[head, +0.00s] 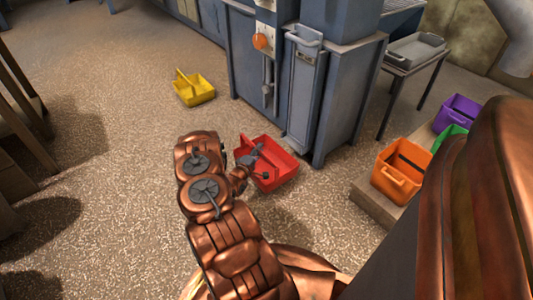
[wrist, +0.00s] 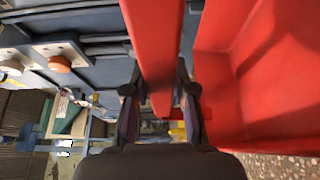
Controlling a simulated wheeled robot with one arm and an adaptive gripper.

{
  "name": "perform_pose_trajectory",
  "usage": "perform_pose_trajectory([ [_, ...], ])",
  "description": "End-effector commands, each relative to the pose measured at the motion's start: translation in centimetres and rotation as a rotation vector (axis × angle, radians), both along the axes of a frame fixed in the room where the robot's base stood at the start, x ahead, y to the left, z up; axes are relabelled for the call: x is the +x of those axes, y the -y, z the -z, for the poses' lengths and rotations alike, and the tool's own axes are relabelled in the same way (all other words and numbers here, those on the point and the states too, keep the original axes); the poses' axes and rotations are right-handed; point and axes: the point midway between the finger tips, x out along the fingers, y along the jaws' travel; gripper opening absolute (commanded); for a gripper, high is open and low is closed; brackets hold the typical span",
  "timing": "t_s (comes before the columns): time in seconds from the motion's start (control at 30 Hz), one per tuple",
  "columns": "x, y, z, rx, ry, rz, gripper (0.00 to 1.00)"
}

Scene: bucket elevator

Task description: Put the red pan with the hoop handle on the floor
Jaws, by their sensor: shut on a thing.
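The red pan (head: 277,172) is in front of the blue machine in the head view, partly hidden by my gripper and arm. My gripper (head: 256,160) is at the pan's left side. In the wrist view, my gripper (wrist: 158,100) is shut on the red bar of the pan's hoop handle (wrist: 155,45), which runs between the two fingers. The pan's red wall (wrist: 265,70) fills the right side of that view. Speckled floor shows below the pan at the lower right. I cannot tell exactly how high the pan hangs above it.
A yellow pan (head: 194,88) with a handle stands on the floor at the left of the blue machine (head: 335,85). Orange (head: 399,172), green (head: 452,139) and purple (head: 458,112) bins stand at the right. A grey tray (head: 415,50) is on a small table.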

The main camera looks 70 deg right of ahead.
Motion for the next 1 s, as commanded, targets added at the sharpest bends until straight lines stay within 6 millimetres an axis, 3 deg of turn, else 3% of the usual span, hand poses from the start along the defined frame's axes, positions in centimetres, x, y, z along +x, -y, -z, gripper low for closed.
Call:
perform_pose_trajectory([
  [0.2,-1.2,3.7,0.5,-0.003,0.004,0.003,0.00],
  [0.33,-1.5,4.8,0.5,-0.004,0.002,0.000,0.00],
  [0.53,-1.6,5.2,1.0,-0.002,0.001,-0.001,0.00],
  [0.8,-1.6,5.1,4.0,-0.001,0.001,-0.001,0.00],
  [1.0,-1.6,5.1,3.9,-0.002,0.002,0.000,0.00],
])
